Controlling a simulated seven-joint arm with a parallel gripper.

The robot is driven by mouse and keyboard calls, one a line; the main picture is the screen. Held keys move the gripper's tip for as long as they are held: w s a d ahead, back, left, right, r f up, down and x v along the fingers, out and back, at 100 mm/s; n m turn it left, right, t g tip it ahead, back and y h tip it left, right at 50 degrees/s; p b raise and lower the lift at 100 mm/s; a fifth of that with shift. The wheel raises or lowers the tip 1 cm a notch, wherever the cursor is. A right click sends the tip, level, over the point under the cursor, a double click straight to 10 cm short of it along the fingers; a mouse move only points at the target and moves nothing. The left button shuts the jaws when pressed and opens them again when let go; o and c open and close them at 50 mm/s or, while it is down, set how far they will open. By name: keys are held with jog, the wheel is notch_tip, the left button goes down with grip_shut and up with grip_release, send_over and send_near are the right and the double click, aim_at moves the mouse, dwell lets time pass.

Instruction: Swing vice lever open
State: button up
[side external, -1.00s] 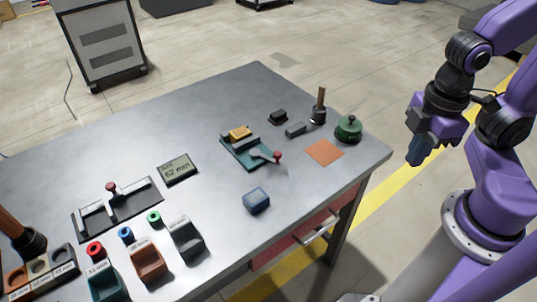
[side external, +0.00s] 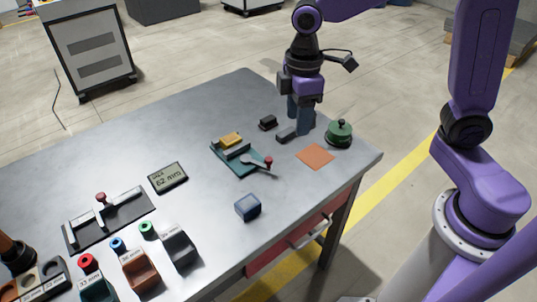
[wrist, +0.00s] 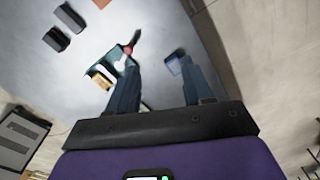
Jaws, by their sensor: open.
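The vice (side external: 232,160) is a teal base on the table holding a yellow block (side external: 230,139). Its grey lever (side external: 256,166) ends in a red knob (side external: 268,161) at the vice's right. In the wrist view the vice (wrist: 124,68) shows left of centre, partly hidden by a finger, with the red knob (wrist: 127,50) near that finger's tip. My gripper (side external: 299,126) is open and empty, with its fingers pointing down behind and right of the vice. The fingers also show in the wrist view (wrist: 158,66). No contact with the lever is visible.
Dark blocks (side external: 268,123) (side external: 286,135), a green round pot (side external: 339,133) and an orange square (side external: 315,157) lie near the gripper. A blue box (side external: 248,207) sits in front of the vice. A display (side external: 168,177) and several bins (side external: 140,270) stand left.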

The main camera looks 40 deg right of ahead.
send_over(269, 159)
jog(key=f, duration=0.2)
notch_tip(269, 159, down, 17)
jog(key=shift+w+f, duration=0.1)
dwell(0.4)
jog(key=shift+c, duration=0.4)
grip_shut()
